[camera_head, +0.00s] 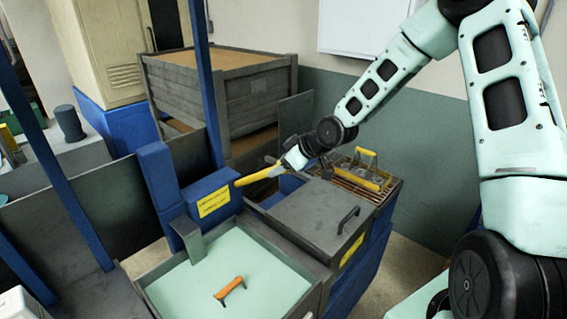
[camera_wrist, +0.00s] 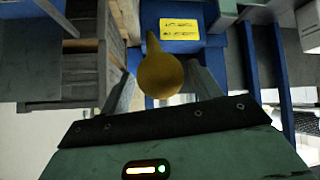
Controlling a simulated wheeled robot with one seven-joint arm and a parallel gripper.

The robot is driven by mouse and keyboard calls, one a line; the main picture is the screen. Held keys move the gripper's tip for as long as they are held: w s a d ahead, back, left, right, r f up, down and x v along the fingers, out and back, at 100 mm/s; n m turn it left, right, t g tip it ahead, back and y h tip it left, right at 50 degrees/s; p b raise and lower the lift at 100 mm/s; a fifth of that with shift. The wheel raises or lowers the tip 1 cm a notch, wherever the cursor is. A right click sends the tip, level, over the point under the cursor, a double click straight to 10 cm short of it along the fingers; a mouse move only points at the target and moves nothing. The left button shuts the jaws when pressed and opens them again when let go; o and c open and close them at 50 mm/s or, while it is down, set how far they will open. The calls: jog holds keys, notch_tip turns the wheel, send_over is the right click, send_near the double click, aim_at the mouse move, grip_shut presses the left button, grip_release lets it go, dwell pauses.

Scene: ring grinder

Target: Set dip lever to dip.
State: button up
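The dip lever (camera_head: 254,178) is a yellow bar reaching up and right from a blue housing with a yellow label (camera_head: 213,201). In the wrist view its rounded yellow end (camera_wrist: 160,73) points toward the camera, with the label (camera_wrist: 180,29) behind it. My gripper (camera_head: 280,165) is at the lever's free end. In the wrist view my gripper (camera_wrist: 160,88) is open, with one grey finger on each side of the lever end and a visible gap on both sides. The lettering on the label is too small to read.
A grey lid (camera_head: 310,215) with a black handle lies below my gripper. A wire rack with a yellow handle (camera_head: 368,180) is to the right. A pale green tray (camera_head: 265,265) with an orange handle (camera_head: 230,290) is in front. A grey wooden crate (camera_head: 235,95) stands behind.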

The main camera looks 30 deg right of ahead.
jog(key=p+v, duration=0.2)
jog(key=v, duration=1.5)
jog(key=shift+r+p, duration=0.2)
jog(key=shift+p, duration=0.15)
jog(key=shift+s, duration=0.15)
